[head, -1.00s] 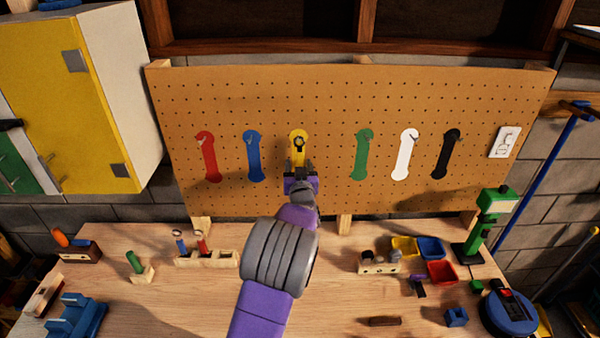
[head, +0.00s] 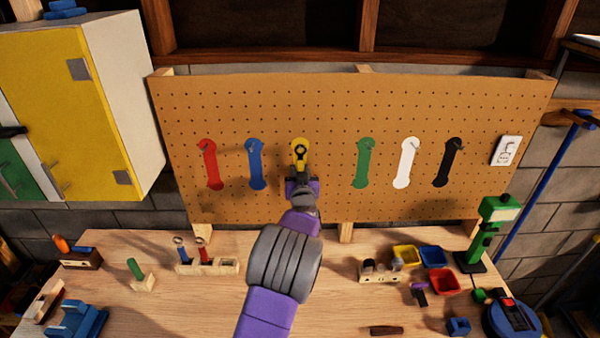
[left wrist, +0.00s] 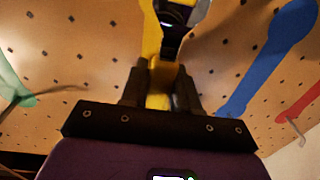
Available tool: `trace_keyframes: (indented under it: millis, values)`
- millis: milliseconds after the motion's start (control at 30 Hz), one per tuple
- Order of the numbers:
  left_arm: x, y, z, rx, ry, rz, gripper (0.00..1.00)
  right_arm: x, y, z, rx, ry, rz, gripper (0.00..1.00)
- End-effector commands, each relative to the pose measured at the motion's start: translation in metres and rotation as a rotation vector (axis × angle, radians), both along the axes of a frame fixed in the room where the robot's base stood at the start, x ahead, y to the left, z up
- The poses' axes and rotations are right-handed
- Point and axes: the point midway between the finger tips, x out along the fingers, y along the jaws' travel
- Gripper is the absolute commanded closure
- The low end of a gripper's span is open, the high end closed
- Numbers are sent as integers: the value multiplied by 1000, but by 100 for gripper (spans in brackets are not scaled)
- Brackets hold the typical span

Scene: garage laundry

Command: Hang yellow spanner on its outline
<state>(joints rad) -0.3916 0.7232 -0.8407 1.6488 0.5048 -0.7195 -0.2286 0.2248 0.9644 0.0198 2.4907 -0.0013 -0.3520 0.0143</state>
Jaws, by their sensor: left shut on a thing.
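My left gripper (head: 301,174) is shut on the yellow spanner (head: 300,158) and holds it up in front of the pegboard. The spanner stands roughly upright, its ring end up. The yellow outline (head: 301,142) is directly behind it and mostly covered. In the left wrist view the spanner's yellow handle (left wrist: 157,100) sits between the two dark fingers, and its upper end runs out of the top of the picture. I cannot tell whether the ring is on a hook or touches the board. My right gripper is not in view.
The pegboard (head: 330,105) also carries red (head: 210,166), blue (head: 255,165), green (head: 364,164), white (head: 408,160) and black (head: 447,163) outlines, several with hooks. The workbench (head: 200,300) below holds tool racks, small bins and a green stand (head: 487,235). Its middle front is clear.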

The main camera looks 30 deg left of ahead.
Motion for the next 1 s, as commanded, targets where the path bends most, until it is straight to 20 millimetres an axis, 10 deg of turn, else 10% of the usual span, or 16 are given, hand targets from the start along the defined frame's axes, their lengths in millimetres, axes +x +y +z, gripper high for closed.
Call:
trace_keyframes:
  millis: [367,400,567,1000]
  values:
    - [0,0,0,0,0,0,100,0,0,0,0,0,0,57]
    - [0,0,0,0,0,0,66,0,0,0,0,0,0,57]
    - [0,0,0,0,0,0,41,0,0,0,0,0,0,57]
    - [-8,-7,0,-3,-1,-1,40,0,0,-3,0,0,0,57]
